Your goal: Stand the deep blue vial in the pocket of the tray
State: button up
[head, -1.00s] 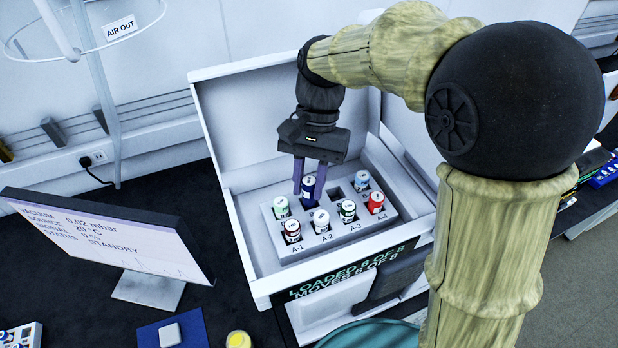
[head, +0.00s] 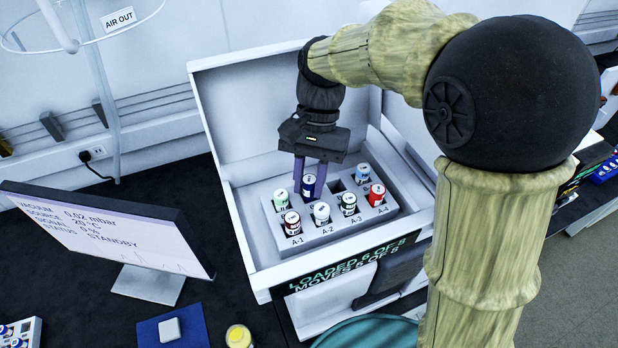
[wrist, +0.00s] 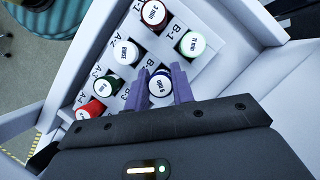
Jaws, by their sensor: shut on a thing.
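The deep blue vial (head: 308,187) has a white cap and stands roughly upright at the back row of the grey tray (head: 322,235), between the green vial and an empty pocket (head: 336,186). My gripper (head: 310,178) points down and is shut on this vial, one purple finger on each side. In the wrist view the vial's cap (wrist: 162,83) shows between the fingertips (wrist: 161,88), beside the B-2 area. Its lower end is hidden, so I cannot tell how deep it sits in its pocket.
Several other capped vials fill pockets, including a green one (head: 281,198), a red one (head: 376,194) and a light blue one (head: 362,173). The white case (head: 250,235) has walls around the tray. A monitor (head: 105,235) stands at the left.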

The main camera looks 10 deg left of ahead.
jog(key=shift+w+f, duration=0.1)
jog(key=shift+f, duration=0.2)
jog(key=shift+f, duration=0.3)
jog(key=o, duration=1.5)
jog(key=shift+c, duration=0.2)
jog(key=shift+r+p, duration=3.4)
jog(key=shift+r, duration=0.15)
